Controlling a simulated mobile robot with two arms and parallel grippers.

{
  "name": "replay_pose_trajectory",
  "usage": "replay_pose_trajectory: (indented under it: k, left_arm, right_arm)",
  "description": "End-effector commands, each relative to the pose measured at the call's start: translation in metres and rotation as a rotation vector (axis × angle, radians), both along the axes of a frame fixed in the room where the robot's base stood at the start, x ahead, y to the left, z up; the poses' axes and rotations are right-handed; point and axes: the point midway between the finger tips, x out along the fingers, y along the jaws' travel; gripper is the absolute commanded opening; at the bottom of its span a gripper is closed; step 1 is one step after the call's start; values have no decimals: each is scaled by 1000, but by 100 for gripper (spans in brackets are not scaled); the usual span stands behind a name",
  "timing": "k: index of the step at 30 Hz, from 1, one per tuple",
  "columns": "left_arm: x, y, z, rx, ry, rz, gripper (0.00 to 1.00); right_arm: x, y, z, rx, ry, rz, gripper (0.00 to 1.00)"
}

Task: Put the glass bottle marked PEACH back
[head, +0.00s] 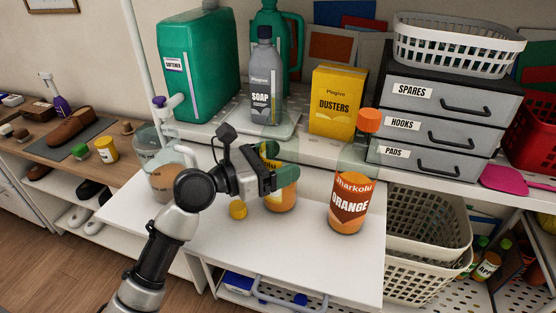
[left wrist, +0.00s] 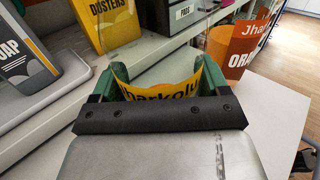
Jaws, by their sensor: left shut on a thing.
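My left gripper (head: 279,175) is shut around a glass bottle (head: 281,199) with a yellow-orange label, at the white pull-out board (head: 225,245). In the left wrist view, its green fingers (left wrist: 160,78) lie on both sides of the bottle's label (left wrist: 158,82), which reads part of "Jharkolu". The word PEACH is not readable, as the gripper covers much of the bottle. I cannot tell whether its base touches the board. A similar bottle marked ORANGE (head: 348,205), with an orange cap, stands upright to the right. My right gripper is out of view.
A glass jug (head: 162,180) and a small yellow round thing (head: 238,210) are on the board. Behind are the softener container (head: 200,70), soap bottle (head: 263,85), dusters box (head: 338,100) and drawers (head: 445,125). Cream baskets (head: 425,225) and several bottles (head: 487,265) are lower right.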

Motion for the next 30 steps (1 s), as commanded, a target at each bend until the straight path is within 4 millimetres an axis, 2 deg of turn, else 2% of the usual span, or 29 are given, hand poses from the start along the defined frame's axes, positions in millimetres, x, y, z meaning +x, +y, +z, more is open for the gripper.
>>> replay_pose_trajectory:
  k: [3, 11, 12, 16, 24, 30]
  left_arm:
    - [0, 0, 1, -4, -5, 1, 38]
    - [0, 0, -1, -4, -4, 1, 38]
    - [0, 0, -3, 0, -1, 0, 82]
    - [0, 0, -3, 0, -1, 0, 100]
    - [0, 0, -1, 0, -2, 0, 100]
    - [-13, 27, -4, 2, -1, 2, 100]
  right_arm:
    - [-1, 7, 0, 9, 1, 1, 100]
    - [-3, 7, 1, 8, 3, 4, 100]
    - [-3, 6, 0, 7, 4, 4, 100]
    - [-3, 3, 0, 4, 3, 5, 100]
    - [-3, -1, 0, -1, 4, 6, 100]
    - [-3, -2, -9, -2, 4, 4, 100]
